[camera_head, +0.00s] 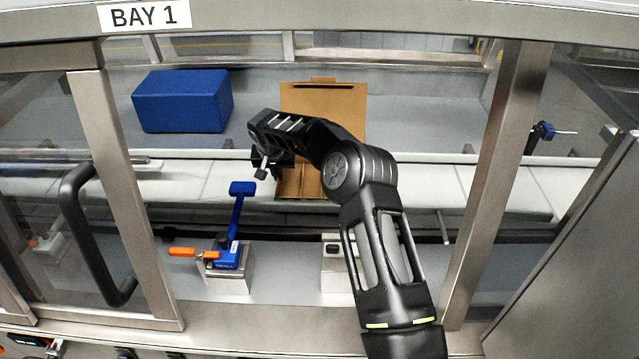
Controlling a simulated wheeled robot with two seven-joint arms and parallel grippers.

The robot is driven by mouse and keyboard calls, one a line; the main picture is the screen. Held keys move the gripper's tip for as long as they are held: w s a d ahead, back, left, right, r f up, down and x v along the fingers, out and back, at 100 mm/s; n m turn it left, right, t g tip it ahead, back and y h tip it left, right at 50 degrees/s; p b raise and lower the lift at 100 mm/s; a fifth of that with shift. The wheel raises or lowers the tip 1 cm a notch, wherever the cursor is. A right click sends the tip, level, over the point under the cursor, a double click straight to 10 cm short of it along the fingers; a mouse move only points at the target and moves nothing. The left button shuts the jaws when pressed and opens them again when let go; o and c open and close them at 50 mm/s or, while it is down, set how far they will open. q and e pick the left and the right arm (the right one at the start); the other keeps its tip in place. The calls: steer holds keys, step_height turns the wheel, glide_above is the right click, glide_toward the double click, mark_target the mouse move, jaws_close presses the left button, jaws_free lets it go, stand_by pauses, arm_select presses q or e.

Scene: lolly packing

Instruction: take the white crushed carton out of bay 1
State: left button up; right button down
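The bay 1 opening is in front of me, marked by the BAY 1 sign (145,15). I cannot make out a white crushed carton in this view. A brown cardboard carton (335,100) stands across the back edge of the white conveyor, and my arm hides its middle. My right arm reaches in through the opening from the lower right. My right gripper (262,168) points down over the conveyor (450,185), just left of the brown carton. Its fingers are small and dark, so their gap cannot be judged. My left gripper is out of view.
A blue box (182,101) sits at the back left. A blue lever device (230,255) with an orange handle stands on a metal block below the gripper. Steel posts (497,180) and a black door handle (85,235) frame the opening. The conveyor's right part is clear.

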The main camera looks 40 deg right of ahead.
step_height(320, 180, up, 10)
steer(key=shift+f+b, duration=0.2)
steer(key=shift+b, duration=0.85)
steer(key=shift+r, duration=0.25)
steer(key=shift+a, duration=0.1)
